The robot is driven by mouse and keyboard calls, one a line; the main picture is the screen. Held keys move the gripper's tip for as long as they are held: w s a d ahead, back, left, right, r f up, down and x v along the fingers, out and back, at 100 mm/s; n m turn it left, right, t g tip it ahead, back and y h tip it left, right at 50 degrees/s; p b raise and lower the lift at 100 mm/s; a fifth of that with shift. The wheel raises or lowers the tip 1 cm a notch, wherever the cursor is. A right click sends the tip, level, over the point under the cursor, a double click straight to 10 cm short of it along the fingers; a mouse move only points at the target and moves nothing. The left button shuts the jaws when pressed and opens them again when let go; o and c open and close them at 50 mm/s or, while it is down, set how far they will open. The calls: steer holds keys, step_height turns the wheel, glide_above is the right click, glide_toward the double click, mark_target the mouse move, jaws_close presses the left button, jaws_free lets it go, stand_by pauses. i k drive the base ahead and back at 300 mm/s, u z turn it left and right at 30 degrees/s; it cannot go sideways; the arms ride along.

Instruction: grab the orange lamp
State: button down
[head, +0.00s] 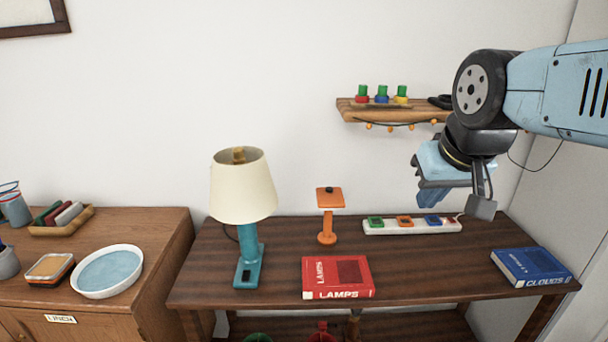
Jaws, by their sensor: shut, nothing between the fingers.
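The orange lamp (327,222) stands upright toward the back of the dark wooden table. It has a flat square orange top with a small dark knob, a thin stem and a round base. My gripper (431,197) is shut and empty. It shows in the air to the right of the orange lamp, above the white power strip in the picture, and apart from the lamp. My arm comes in from the upper right. Nothing hides the orange lamp.
A teal lamp (249,250) with a cream shade stands left of the orange lamp. A red book (322,279) lies in front. A power strip (388,227) and a blue book (531,267) lie right. A wall shelf (392,114) hangs above. The table's right middle is clear.

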mark_target(327, 203)
steer(key=u, duration=1.1)
steer(key=k, duration=1.1)
steer(key=z, duration=0.6)
steer(key=i, duration=1)
